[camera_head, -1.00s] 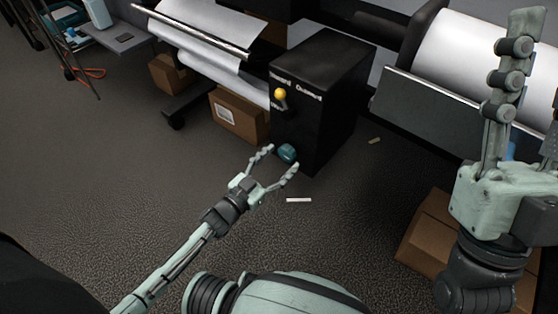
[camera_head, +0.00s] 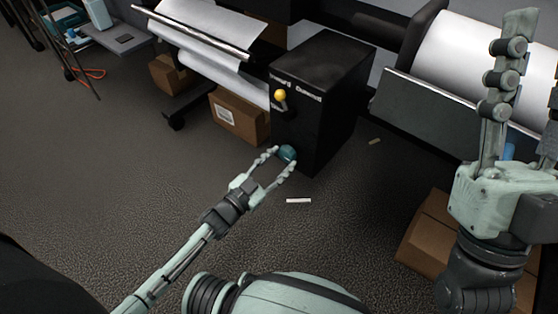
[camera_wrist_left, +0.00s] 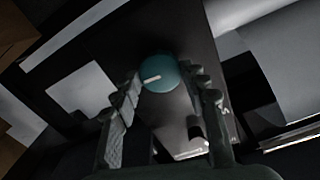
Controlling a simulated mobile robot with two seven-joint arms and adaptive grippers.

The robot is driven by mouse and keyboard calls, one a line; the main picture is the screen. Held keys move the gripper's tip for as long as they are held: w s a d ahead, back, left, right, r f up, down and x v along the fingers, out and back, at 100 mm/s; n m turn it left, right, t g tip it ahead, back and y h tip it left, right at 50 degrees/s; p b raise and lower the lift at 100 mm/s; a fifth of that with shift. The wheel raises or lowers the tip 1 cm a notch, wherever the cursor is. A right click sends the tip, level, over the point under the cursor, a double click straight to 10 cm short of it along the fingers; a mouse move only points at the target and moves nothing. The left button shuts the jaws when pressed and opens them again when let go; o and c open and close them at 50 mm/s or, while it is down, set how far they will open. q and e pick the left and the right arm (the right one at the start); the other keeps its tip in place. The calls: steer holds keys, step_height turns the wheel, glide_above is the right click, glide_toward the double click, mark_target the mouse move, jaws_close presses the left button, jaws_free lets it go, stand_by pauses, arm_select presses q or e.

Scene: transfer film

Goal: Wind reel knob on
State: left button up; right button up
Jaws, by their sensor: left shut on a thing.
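The teal reel knob (camera_head: 288,152) is on the lower front of the black control box (camera_head: 335,85). In the left wrist view the knob (camera_wrist_left: 160,74) is round, with a white pointer mark aimed to the left. My left gripper (camera_head: 283,158) is shut on the knob, one finger on each side of it. In the wrist view its fingers (camera_wrist_left: 165,90) flank the knob. My right gripper (camera_head: 500,100) is raised at the right, well away from the box; its full opening does not show.
A yellow-topped lever (camera_head: 280,95) is above the knob on the box. A white paper roll (camera_head: 490,55) is at the right. Cardboard boxes stand at the back (camera_head: 238,118) and at lower right (camera_head: 425,240). A small white strip (camera_head: 299,200) lies on open floor.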

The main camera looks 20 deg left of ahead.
arm_select(q)
steer(key=m, duration=0.4)
steer(key=shift+m, duration=1.6)
steer(key=o, duration=0.8)
steer(key=shift+c, duration=0.2)
steer(key=o, duration=0.4)
steer(key=v, duration=1.2)
